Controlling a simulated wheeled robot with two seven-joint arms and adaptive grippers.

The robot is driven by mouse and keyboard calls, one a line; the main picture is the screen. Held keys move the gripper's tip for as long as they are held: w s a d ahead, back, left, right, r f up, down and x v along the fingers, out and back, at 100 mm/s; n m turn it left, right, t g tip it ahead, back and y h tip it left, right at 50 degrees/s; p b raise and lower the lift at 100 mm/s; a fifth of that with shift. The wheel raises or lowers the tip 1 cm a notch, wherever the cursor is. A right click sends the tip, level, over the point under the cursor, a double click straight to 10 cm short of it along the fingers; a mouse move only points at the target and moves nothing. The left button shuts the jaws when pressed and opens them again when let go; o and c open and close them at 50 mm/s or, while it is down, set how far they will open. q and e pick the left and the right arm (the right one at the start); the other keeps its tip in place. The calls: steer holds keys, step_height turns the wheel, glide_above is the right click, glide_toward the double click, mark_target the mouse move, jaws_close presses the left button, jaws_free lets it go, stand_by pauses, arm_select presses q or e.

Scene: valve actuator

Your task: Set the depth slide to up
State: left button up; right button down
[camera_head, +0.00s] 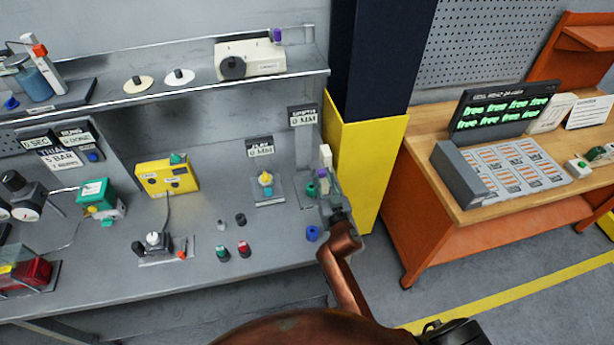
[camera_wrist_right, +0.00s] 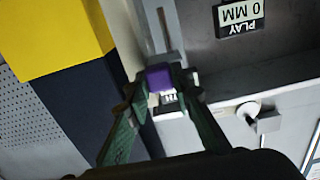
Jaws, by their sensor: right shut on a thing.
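The depth slide is a pale upright post (camera_head: 325,156) at the right end of the grey bench, with a purple knob (camera_wrist_right: 160,77) low on it. My right gripper (camera_head: 328,187) is at this post, reached from the front. In the right wrist view its two green fingers (camera_wrist_right: 161,88) are on either side of the purple knob and closed on it. A grey slotted track (camera_wrist_right: 159,30) shows beyond the knob. The depth sign (camera_head: 303,117) stands behind the post and seems to read 0 MM. My left gripper is not in view.
A play gauge (camera_head: 266,180) with its 0 MM sign (camera_head: 260,147) stands left of the slide. A blue cap (camera_head: 312,233) sits near the bench's front edge. A yellow-and-black pillar (camera_head: 367,160) rises close on the right. A shelf (camera_head: 160,92) runs above the bench.

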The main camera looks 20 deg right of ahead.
steer(key=shift+r, duration=0.35)
steer(key=c, duration=1.8)
jaws_free()
steer(key=shift+c, duration=0.2)
steer(key=shift+o, duration=0.8)
steer(key=shift+f, duration=0.15)
steer(key=shift+s, duration=0.15)
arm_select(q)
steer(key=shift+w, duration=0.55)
arm_select(e)
steer(key=s+a, duration=0.1)
steer(key=s, duration=1)
steer(key=shift+s+a, duration=0.3)
steer(key=shift+s, duration=0.05)
